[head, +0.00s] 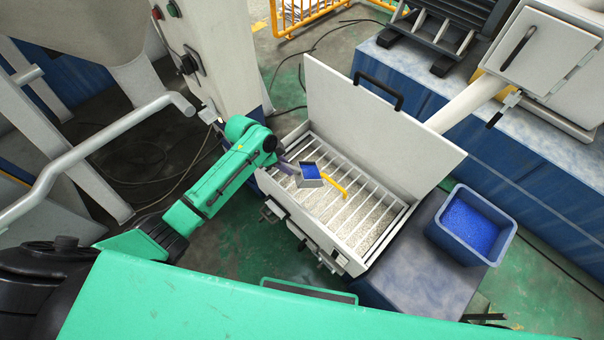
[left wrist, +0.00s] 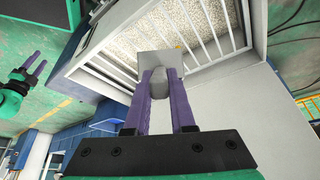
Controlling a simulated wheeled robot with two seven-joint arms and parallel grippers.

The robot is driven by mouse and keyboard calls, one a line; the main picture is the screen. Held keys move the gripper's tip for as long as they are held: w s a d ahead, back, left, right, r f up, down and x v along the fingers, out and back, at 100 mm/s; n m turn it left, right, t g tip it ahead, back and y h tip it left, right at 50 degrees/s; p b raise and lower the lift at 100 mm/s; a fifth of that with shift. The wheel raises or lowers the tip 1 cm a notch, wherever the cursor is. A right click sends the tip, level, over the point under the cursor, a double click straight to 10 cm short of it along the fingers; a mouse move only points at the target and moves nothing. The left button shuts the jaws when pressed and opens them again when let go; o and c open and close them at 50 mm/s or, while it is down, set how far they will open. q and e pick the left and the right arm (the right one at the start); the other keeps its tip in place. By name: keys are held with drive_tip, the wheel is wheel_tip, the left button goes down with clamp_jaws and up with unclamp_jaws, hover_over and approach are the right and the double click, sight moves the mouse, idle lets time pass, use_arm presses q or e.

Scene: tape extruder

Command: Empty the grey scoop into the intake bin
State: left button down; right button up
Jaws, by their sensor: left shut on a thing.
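The grey scoop (head: 311,183) is over the intake bin, with blue pellets (head: 310,170) in it. My left gripper (head: 291,168) is shut on the scoop's handle. In the left wrist view the purple fingers (left wrist: 161,90) close on the grey handle, and the scoop's pale back (left wrist: 160,62) hides its contents. The intake bin (head: 348,257) is a white box with a barred grate over pale granules, and its lid (head: 375,130) stands open. My right gripper (left wrist: 30,72) shows at the left of the left wrist view, empty, with its fingers apart.
A blue tub (head: 455,240) of blue pellets stands right of the intake bin. A yellow bar (head: 336,184) lies by the grate. A grey bent pipe (head: 100,140) and machine column (head: 215,55) stand left. The raised lid bounds the bin's far right side.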

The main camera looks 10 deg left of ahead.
sight(294, 167)
use_arm(q)
drive_tip(key=shift+w+d+r+y+p, duration=0.25)
drive_tip(key=shift+d+r+y+p, duration=0.2)
drive_tip(key=shift+r, duration=0.35)
drive_tip(key=shift+d+f, duration=0.1)
use_arm(e)
drive_tip(key=shift+r, duration=0.8)
use_arm(q)
drive_tip(key=shift+w+d+r+g+y+p, duration=0.3)
drive_tip(key=shift+d+r+g+y+p, duration=0.15)
drive_tip(key=shift+d+r+p, duration=0.15)
drive_tip(key=shift+w+d+r+y, duration=0.1)
drive_tip(key=shift+w+d+y, duration=0.05)
drive_tip(key=shift+d+y, duration=0.25)
drive_tip(key=shift+a, duration=0.1)
use_arm(e)
drive_tip(key=shift+r, duration=0.65)
use_arm(q)
drive_tip(key=shift+g, duration=0.25)
